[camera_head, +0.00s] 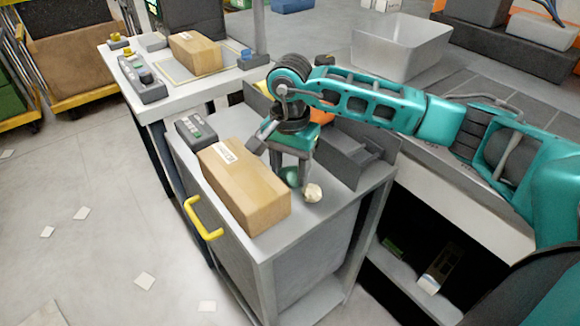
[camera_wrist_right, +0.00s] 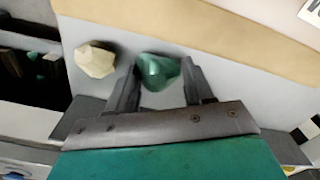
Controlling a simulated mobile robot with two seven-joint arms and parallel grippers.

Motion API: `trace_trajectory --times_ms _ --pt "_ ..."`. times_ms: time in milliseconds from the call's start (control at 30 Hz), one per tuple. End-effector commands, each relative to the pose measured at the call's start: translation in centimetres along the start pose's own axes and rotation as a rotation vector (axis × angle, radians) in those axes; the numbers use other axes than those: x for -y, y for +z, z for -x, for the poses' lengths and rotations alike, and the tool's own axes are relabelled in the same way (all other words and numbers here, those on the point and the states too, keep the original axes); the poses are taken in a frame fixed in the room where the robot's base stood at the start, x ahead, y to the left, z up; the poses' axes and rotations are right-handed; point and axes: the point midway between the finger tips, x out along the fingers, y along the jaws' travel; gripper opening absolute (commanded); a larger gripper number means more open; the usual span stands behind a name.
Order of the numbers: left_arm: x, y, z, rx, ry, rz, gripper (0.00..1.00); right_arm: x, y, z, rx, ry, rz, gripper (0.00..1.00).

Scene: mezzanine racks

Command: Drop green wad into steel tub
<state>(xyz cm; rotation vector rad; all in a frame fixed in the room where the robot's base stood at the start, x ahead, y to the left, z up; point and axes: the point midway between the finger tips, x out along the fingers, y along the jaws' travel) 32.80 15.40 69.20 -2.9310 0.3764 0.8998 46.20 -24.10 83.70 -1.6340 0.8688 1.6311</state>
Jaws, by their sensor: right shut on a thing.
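My right gripper (camera_head: 291,175) points down over the grey cabinet top (camera_head: 335,200). In the right wrist view its two fingers (camera_wrist_right: 160,85) are shut on the green wad (camera_wrist_right: 158,71), a crumpled dark green lump. In the head view the green wad (camera_head: 291,176) is partly hidden by the fingers, at or just above the cabinet top; I cannot tell if it touches. The steel tub (camera_head: 400,48) is a light grey open bin at the upper right, beyond my right arm, well away from the gripper. My left gripper is not in view.
A cream crumpled wad (camera_head: 313,192) lies just right of the gripper. A cardboard box (camera_head: 243,185) stands close on the left, beside a grey button device (camera_head: 195,130). A grey angled holder (camera_head: 350,160) stands to the right. Another box (camera_head: 195,53) sits on the far bench.

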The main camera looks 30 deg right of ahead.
Motion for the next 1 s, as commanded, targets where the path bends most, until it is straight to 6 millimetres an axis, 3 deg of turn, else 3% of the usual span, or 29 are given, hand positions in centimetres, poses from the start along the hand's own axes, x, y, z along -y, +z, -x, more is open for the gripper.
trace_trajectory --times_ms 333,367,467,767,867,1000 --pt "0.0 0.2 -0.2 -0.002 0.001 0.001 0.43 0.0 0.0 -0.5 0.0 -0.001 0.0 0.23" --pt "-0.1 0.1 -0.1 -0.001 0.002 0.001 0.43 0.0 0.0 -0.3 0.0 -0.002 0.0 0.53" --pt "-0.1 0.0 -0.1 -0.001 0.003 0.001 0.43 0.0 0.0 -0.3 0.0 -0.001 0.0 0.62" --pt "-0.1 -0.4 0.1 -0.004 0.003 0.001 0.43 0.0 0.0 0.1 0.0 -0.001 0.0 0.62" --pt "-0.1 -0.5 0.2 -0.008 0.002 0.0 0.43 0.1 -0.1 1.1 -0.002 -0.005 0.001 0.62" --pt "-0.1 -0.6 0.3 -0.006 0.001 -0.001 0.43 0.1 -0.1 3.9 -0.002 -0.006 0.0 0.62"
